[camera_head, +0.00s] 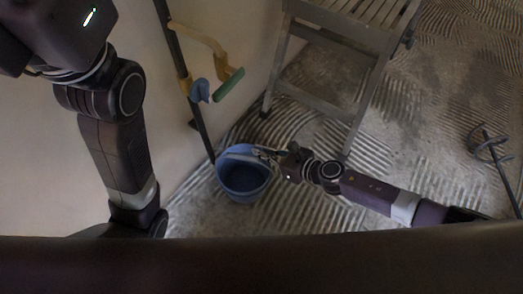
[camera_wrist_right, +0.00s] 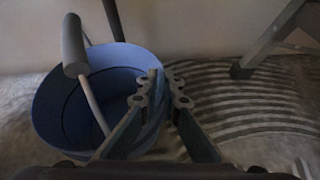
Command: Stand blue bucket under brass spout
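The blue bucket (camera_head: 240,183) stands on the ridged floor close to the wall; it also shows at the left in the right wrist view (camera_wrist_right: 55,110). Its wire handle with a grey grip (camera_wrist_right: 73,45) crosses the opening. My right gripper (camera_head: 262,153) is at the bucket's rim. In the right wrist view its fingers (camera_wrist_right: 162,78) are close together, with the bucket's wall between them.
A tan bar (camera_head: 197,37) and a green-edged tool (camera_head: 229,84) are by the wall. A dark stirring rod (camera_head: 492,155) is at far right. Open floor lies between.

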